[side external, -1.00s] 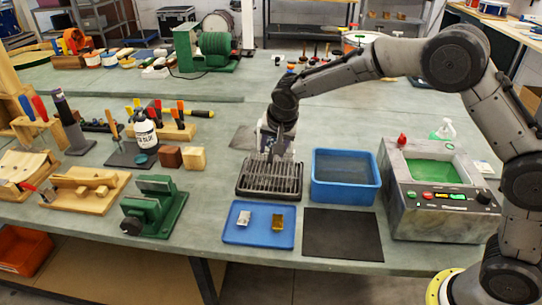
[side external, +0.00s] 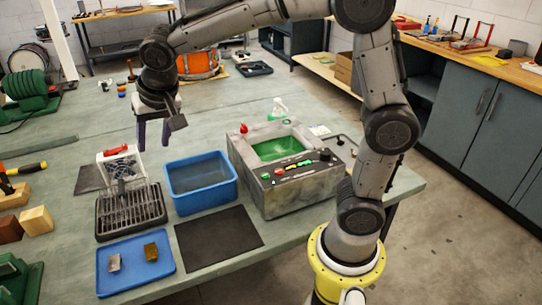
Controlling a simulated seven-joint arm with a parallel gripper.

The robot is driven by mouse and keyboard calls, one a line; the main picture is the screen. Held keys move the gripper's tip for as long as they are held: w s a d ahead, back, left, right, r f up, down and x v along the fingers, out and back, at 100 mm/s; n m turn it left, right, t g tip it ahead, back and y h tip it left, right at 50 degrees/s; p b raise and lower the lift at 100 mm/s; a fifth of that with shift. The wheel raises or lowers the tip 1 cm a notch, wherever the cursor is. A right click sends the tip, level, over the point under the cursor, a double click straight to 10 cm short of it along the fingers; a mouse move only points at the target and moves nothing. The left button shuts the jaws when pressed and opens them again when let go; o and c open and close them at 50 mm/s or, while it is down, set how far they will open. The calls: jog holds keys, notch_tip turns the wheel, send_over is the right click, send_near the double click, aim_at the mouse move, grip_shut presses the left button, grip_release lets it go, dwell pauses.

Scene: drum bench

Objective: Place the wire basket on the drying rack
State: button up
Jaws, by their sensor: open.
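The drying rack (side external: 131,213) is a dark ribbed tray on the bench at the left. A small grey wire piece, apparently the wire basket (side external: 121,186), stands at the rack's back part; its outline is too fine to tell exactly how it rests. A white box-like object with a red top (side external: 120,160) is just behind it and partly overlaps it in view. My gripper (side external: 153,143) points down with its two fingers apart, empty. It is above the bench, up and to the right of the rack, apart from the wire piece.
A blue tub (side external: 201,190) stands right of the rack. A grey machine with a green basin (side external: 280,148) is farther right. In front lie a blue tray (side external: 112,282) with two small blocks and a black mat (side external: 220,240). Bench behind the tub is clear.

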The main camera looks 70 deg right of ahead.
jog(key=s+d+n, duration=0.2)
jog(key=s+n, duration=0.1)
jog(key=s, duration=1)
jog(key=s+d+f+n+y, duration=0.1)
jog(key=s+n, duration=0.3)
jog(key=s, duration=0.9)
jog(key=shift+d+t, duration=0.4)
jog(key=shift+d, duration=0.15)
